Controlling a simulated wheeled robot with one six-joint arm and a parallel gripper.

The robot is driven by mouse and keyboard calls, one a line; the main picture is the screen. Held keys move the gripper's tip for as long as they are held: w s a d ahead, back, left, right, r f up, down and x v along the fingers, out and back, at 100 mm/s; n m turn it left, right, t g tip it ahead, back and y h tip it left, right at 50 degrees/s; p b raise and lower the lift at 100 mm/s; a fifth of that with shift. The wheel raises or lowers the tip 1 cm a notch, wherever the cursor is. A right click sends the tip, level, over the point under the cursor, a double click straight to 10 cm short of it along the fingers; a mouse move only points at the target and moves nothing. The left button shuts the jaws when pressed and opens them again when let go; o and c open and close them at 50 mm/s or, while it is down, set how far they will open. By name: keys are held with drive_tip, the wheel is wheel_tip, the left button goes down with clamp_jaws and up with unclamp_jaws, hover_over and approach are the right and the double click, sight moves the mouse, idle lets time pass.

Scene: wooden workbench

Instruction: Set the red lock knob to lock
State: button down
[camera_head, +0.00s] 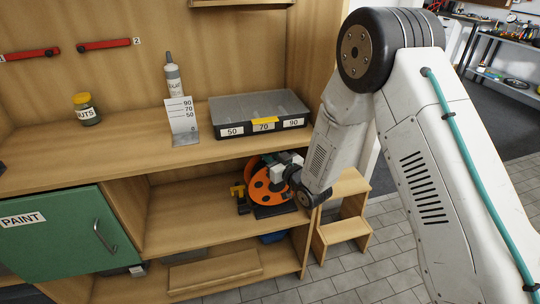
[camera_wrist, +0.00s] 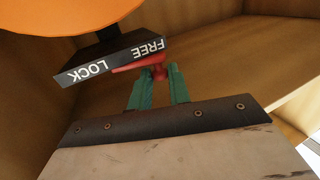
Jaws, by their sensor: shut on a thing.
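The red lock knob (camera_wrist: 158,72) is in the wrist view, in front of a dark plate (camera_wrist: 125,55) with the white words FREE and LOCK, upside down in this view. The knob's red pointer (camera_wrist: 128,69) reaches left; its tip lies near the gap between the two words. My gripper (camera_wrist: 160,82) has its green fingers shut on the knob's stem. Part of an orange disc (camera_wrist: 70,12) is above the plate. In the head view the orange disc (camera_head: 262,193) stands on the shelf beside my wrist; the knob is hidden there.
The disc stands in an open shelf bay under the bench top (camera_head: 130,150), close to wooden walls. A grey case (camera_head: 258,107) and a scale card (camera_head: 182,120) are above. A wooden step (camera_head: 345,230) stands at right.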

drive_tip(key=shift+d, duration=0.15)
drive_tip(key=shift+s+d+n+g+y, duration=0.1)
drive_tip(key=shift+d+n+g+y, duration=0.3)
drive_tip(key=shift+n+g+y, duration=0.75)
drive_tip(key=shift+s+d+n+g+y, duration=0.1)
drive_tip(key=shift+d+n+g+y, duration=0.35)
drive_tip(key=shift+n+g+y, duration=0.7)
drive_tip(key=shift+s+d+n+g+y, duration=0.1)
drive_tip(key=shift+d+n+g+y, duration=0.5)
drive_tip(key=shift+g, duration=0.9)
drive_tip(key=shift+a+n, duration=0.2)
drive_tip(key=shift+n, duration=0.1)
drive_tip(key=c, duration=1.3)
unclamp_jaws()
